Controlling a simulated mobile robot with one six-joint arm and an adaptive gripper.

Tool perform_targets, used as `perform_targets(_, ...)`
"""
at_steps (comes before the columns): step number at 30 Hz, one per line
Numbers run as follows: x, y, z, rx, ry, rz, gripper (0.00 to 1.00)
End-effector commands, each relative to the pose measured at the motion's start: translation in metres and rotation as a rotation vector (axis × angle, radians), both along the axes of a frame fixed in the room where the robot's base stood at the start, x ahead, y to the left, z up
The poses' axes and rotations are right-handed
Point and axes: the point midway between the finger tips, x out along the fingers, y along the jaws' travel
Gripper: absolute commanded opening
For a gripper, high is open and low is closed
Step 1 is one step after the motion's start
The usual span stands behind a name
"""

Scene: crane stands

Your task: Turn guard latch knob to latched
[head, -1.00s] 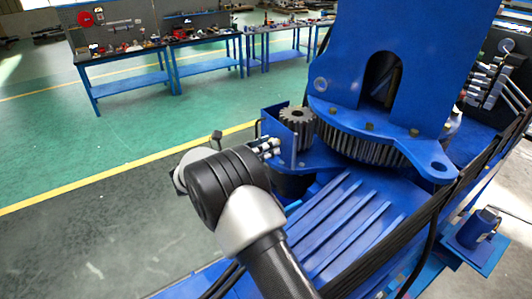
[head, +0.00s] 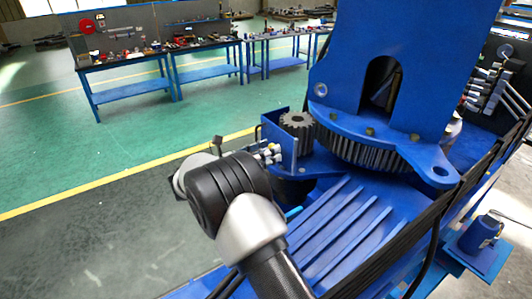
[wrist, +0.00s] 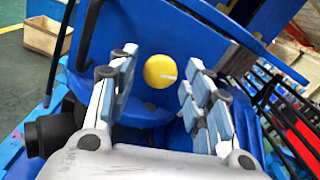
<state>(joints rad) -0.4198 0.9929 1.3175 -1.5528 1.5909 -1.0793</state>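The guard latch knob (wrist: 160,71) is a round yellow disc with a short pale mark on its face, pointing to the right and slightly down. It sits on a blue panel in the wrist view. My gripper (wrist: 163,85) is open, with one pale finger with blue-grey pads on each side of the knob. I see gaps between both fingers and the knob. In the head view the fingers of my gripper (head: 269,153) show beside the blue guard bracket by the pinion. The knob is hidden in the head view.
A toothed pinion (head: 297,121) and a large ring gear (head: 360,148) stand close to my gripper under the blue crane column (head: 410,60). Black hoses (head: 400,235) run along the right. Workbenches (head: 125,78) stand far back left, across open floor.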

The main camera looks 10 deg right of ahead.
Motion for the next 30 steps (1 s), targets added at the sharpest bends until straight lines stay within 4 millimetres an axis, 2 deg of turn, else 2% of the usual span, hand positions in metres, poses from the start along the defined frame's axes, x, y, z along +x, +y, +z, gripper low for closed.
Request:
perform_targets(10,0.000,0.001,-0.001,0.000,0.001,0.000,0.51)
perform_targets(14,-0.004,0.010,-0.001,-0.001,0.001,0.002,0.51)
perform_targets(24,-0.030,0.075,-0.001,0.000,0.000,0.004,0.51)
perform_targets(30,-0.042,0.102,-0.001,0.000,0.001,0.002,0.51)
